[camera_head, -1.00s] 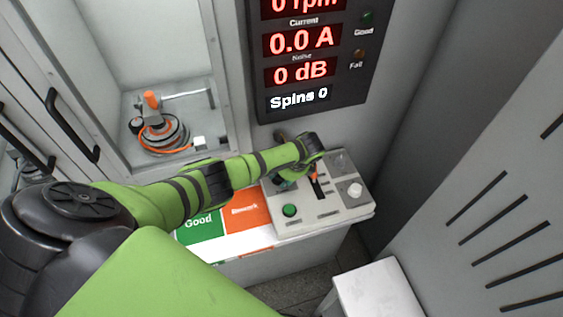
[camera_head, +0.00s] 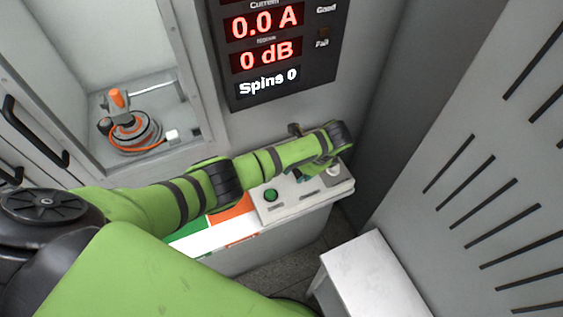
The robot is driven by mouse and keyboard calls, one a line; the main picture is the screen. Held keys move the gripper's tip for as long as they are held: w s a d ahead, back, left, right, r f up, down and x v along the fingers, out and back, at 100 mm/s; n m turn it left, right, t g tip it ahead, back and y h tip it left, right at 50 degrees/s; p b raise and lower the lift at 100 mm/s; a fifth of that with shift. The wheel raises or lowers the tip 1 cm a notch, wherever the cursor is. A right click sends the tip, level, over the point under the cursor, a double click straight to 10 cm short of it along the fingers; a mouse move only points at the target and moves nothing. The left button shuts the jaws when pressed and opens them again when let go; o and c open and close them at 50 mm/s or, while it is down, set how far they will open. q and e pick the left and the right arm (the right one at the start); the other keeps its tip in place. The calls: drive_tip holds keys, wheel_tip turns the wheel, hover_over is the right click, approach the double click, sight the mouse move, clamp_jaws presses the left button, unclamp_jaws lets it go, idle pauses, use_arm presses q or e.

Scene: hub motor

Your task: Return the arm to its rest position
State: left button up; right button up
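My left arm (camera_head: 200,190) comes in from the left and reaches across the front of the test station. Its wrist is over the back of the control panel (camera_head: 285,213). My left gripper (camera_head: 316,168) is mostly hidden beneath the wrist, and its fingers are too unclear to tell open from shut. I cannot tell whether it touches the panel. My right gripper is not in view. On the panel, a green button (camera_head: 271,195) shows in front of the arm, and a pale knob (camera_head: 333,170) shows near the right end.
A motor fixture (camera_head: 135,135) with an orange clamp and cable sits in the chamber at left. The display (camera_head: 268,50) reads 0.0 A, 0 dB and Spins 0. Green and orange areas (camera_head: 232,213) lie left of the panel. A white stand (camera_head: 375,275) is at lower right.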

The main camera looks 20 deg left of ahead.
use_arm(q)
drive_tip(key=shift+d, duration=0.55)
